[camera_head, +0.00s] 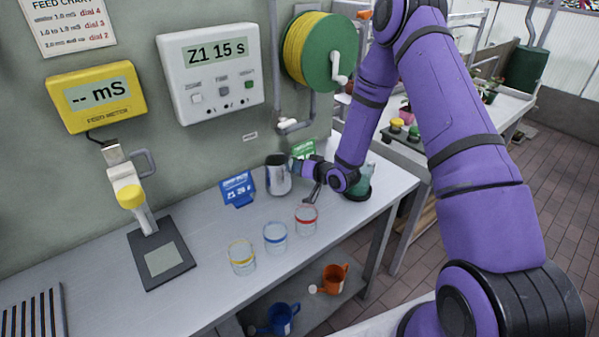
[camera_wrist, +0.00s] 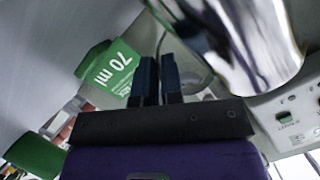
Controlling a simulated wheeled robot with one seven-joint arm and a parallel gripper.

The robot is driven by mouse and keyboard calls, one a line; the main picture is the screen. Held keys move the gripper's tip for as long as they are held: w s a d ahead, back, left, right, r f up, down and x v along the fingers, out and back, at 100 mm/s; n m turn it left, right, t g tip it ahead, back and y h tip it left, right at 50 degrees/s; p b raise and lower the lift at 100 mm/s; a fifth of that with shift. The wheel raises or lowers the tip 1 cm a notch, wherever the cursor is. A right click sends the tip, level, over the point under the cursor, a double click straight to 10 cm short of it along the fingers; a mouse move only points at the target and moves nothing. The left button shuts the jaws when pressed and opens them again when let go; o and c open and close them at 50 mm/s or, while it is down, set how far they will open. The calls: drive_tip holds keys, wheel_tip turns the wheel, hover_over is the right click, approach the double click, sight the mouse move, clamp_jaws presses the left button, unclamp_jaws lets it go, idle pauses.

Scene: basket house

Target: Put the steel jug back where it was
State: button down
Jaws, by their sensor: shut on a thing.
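The shiny steel jug (camera_head: 278,176) stands upright over the bench near the wall, just right of the blue card (camera_head: 237,188). My gripper (camera_head: 294,166) is at its right side, shut on its handle. In the wrist view the jug (camera_wrist: 255,40) fills the upper right, and my gripper's dark fingers (camera_wrist: 158,78) are close together at the thin handle. I cannot tell whether the jug's base touches the bench. The green card (camera_head: 304,149) is behind my gripper; in the wrist view it reads "70 ml" (camera_wrist: 110,68).
Glasses with yellow (camera_head: 242,258), blue (camera_head: 275,238) and red (camera_head: 306,218) bands stand in front of the jug. A green-based vessel (camera_head: 358,190) is partly behind my arm. Clear bench lies between scale and blue card.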

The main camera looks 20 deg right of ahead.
drive_tip(key=shift+f, duration=0.65)
drive_tip(key=shift+f, duration=0.2)
drive_tip(key=c, duration=1.3)
unclamp_jaws()
drive_tip(key=shift+o, duration=0.2)
